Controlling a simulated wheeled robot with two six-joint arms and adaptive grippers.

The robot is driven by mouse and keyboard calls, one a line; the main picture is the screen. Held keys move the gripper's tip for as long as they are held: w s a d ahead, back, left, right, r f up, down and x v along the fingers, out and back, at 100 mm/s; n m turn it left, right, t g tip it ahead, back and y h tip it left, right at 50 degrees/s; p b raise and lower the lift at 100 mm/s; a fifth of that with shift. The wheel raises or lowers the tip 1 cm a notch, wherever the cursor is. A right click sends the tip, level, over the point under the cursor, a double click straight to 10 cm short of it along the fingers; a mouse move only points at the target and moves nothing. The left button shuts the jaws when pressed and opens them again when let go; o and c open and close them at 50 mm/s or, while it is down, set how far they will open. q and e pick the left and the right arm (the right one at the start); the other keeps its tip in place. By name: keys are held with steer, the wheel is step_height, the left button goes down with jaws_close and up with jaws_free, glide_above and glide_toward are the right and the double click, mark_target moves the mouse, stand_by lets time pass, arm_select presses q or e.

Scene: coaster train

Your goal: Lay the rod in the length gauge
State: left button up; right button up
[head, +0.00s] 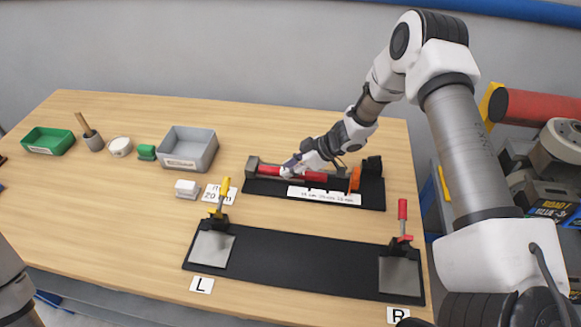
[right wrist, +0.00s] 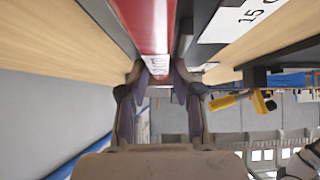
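The length gauge (head: 372,196) is a long dark base with raised end blocks and an orange piece near its right end, at the back middle of the table in the head view. The red rod (head: 313,176) lies lengthwise along the gauge, between its end parts. I cannot tell whether it is fully seated. My right gripper (head: 291,170) is over the rod's middle. In the right wrist view its fingers (right wrist: 157,72) are on both sides of the red rod (right wrist: 148,22), at a pale printed band, and appear closed on it. My left gripper is out of view.
A black board (head: 300,262) with L and R pads and two upright clamps, yellow-handled (head: 220,195) and red-handled (head: 402,215), lies in front of the gauge. A grey bin (head: 188,150), green bin (head: 48,141) and small items stand left. The front left table is clear.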

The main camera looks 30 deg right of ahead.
mark_target(305, 171)
steer(key=shift+s+f, duration=0.1)
steer(key=shift+f, duration=0.4)
steer(key=v, duration=0.2)
steer(key=p+v, duration=0.1)
steer(key=v, duration=0.1)
steer(key=w+r+v, duration=0.1)
steer(key=v, duration=0.2)
steer(key=shift+w+a, duration=0.1)
steer(key=shift+a, duration=0.1)
steer(key=p+v, duration=0.2)
steer(key=v, duration=0.4)
steer(key=shift+f+p, duration=0.15)
steer(key=shift+p, duration=0.2)
